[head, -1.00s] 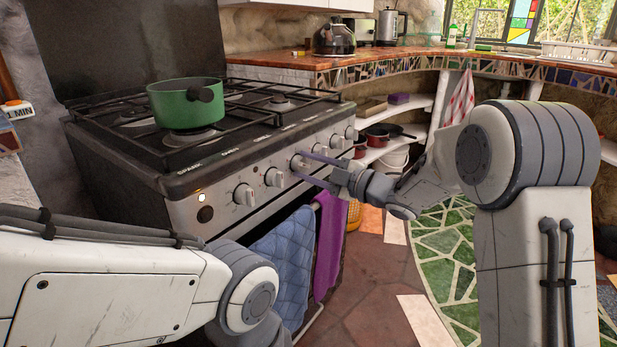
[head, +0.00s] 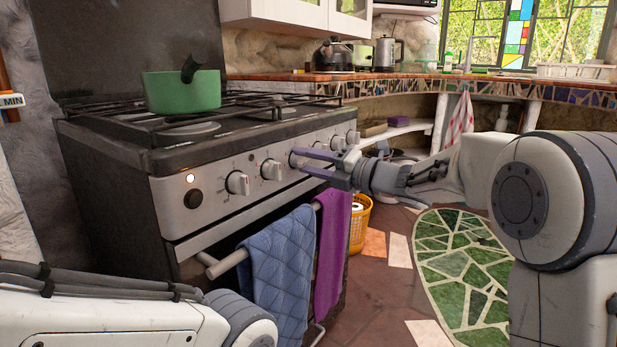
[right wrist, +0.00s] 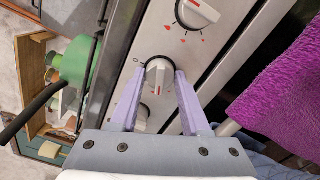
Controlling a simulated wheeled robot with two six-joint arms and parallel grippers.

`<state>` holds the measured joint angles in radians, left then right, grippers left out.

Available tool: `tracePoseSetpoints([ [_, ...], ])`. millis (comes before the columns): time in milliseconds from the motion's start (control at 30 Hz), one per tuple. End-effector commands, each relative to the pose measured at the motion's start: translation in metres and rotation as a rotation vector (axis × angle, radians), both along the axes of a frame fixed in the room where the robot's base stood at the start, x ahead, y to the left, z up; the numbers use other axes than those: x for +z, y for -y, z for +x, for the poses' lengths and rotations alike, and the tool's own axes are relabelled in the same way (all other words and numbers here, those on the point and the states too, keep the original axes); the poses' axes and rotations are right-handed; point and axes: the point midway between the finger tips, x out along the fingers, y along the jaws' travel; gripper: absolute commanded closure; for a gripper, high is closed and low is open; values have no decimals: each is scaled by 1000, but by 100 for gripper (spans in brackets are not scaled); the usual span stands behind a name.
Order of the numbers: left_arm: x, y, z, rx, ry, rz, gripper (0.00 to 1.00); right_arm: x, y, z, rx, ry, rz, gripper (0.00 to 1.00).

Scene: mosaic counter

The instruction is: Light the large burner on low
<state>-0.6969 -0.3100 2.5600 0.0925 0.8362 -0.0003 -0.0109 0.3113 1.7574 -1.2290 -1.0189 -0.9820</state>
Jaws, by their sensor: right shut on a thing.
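The stove (head: 130,165) stands at left, with a row of white knobs on its front panel. My right gripper (head: 300,161) is at the third knob from the left (head: 295,158). In the right wrist view, its purple fingers (right wrist: 159,80) are shut on this knob (right wrist: 158,72), one on each side. A red mark shows on the knob's face. A front burner (head: 190,131) is bare, and I see no flame on it. A green pot (head: 182,93) stands on the hob behind it. My left arm shows at lower left; its gripper is out of view.
A blue quilted cloth (head: 280,265) and a purple towel (head: 331,245) hang from the oven rail (head: 228,262), below my right gripper. A yellow basket (head: 359,228) stands on the floor beyond. A neighbouring knob (right wrist: 197,12) is close to the held one.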

Motion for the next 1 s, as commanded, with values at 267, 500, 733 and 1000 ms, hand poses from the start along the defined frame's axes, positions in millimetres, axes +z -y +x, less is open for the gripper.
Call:
tracePoseSetpoints([
  [267, -35, 0, 0, 0, 0, 0, 56, -6, 0, 0, 0, 194, -144, 100],
  [500, -52, 0, 0, 0, 0, 0, 56, -5, 0, 0, 2, 317, -234, 100],
  [733, -59, 0, 0, 0, 0, 0, 56, -4, 0, 0, 2, 381, -282, 100],
  [1000, -61, 0, 0, 0, 0, 0, 56, -2, 0, 0, 2, 404, -300, 100],
])
